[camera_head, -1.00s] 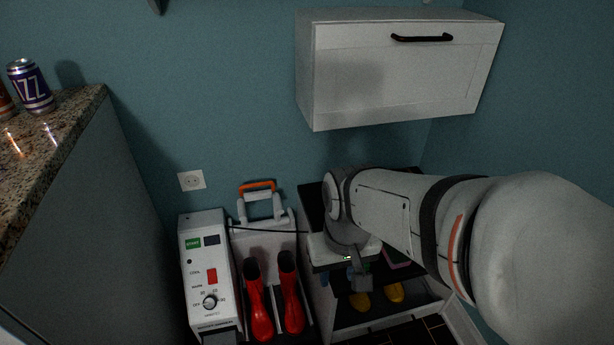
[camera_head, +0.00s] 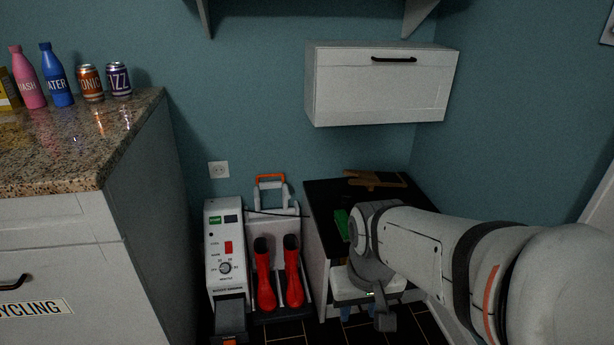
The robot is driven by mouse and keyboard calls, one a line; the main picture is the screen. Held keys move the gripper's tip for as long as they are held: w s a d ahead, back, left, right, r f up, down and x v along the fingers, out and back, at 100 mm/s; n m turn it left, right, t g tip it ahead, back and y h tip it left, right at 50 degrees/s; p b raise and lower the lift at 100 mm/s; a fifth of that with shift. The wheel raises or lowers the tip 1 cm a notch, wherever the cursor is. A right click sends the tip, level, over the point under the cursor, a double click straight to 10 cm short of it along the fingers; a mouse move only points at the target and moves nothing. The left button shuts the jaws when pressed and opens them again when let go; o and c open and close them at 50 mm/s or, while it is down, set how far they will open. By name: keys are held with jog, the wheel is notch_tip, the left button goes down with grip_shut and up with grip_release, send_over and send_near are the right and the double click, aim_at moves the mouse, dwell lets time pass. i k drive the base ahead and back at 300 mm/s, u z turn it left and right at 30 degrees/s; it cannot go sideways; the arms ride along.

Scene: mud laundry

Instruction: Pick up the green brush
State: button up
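The green brush (camera_head: 342,224) lies on the black top of a low cabinet (camera_head: 322,192), just left of my arm's wrist, which may hide part of it. My gripper (camera_head: 384,318) points down in front of the cabinet, below and to the right of the brush and apart from it. Its fingers are mostly hidden by the wrist, so I cannot tell whether they are open or shut.
A wooden item (camera_head: 375,179) lies at the back of the cabinet top. A white wall cabinet (camera_head: 380,88) hangs above. A granite counter (camera_head: 60,160) with bottles and cans is at the left.

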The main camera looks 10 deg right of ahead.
aim_at(342, 217)
jog(key=z, duration=0.6)
jog(key=i, duration=1.3)
jog(key=z, duration=0.35)
